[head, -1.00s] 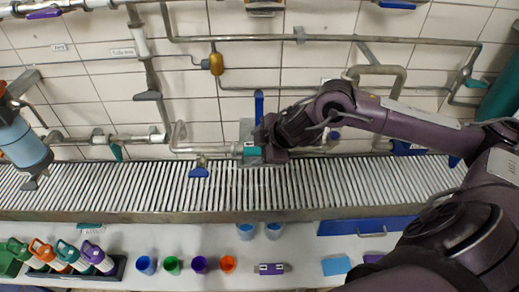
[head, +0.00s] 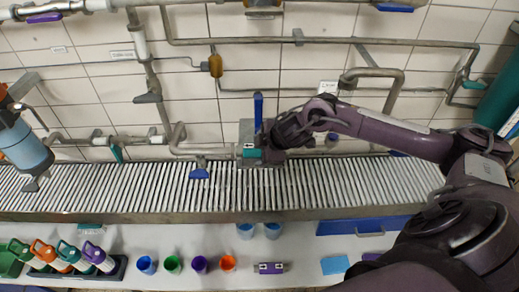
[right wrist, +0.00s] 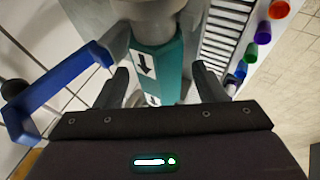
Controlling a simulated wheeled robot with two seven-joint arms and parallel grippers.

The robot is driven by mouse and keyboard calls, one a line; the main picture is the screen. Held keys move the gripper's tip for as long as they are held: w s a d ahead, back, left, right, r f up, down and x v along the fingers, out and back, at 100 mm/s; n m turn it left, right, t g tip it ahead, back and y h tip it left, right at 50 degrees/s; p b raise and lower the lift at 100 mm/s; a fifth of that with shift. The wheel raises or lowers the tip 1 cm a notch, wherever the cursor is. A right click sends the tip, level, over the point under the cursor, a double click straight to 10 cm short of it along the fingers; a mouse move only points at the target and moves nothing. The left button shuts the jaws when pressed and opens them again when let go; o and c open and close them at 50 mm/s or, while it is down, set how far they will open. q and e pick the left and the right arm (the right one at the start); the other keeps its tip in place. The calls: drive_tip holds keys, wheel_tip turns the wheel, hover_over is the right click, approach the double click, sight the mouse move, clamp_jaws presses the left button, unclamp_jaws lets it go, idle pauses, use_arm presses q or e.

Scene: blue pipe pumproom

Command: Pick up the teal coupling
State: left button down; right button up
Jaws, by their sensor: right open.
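The teal coupling (head: 251,153) sits in the pipe line just above the slatted rack in the head view, at the end of a grey pipe. In the right wrist view the coupling (right wrist: 164,62) is a teal body with white labels and black arrows, running from a grey pipe end down between the fingers. My right gripper (right wrist: 163,84) is open, with one finger on each side of the coupling; contact cannot be told. In the head view the right gripper (head: 264,146) is at the coupling's right side and partly hides it. My left gripper is not in view.
A blue lever handle (head: 258,110) stands right behind the coupling, and the handle (right wrist: 60,85) is close to the left finger in the wrist view. A blue valve handle (head: 199,173) is left. A purple coupling (head: 270,268) and several coloured cups lie on the white table (head: 180,240).

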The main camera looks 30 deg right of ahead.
drive_tip(key=shift+c, duration=0.2)
drive_tip(key=c, duration=1.2)
drive_tip(key=shift+r, duration=0.2)
drive_tip(key=shift+c, duration=0.2)
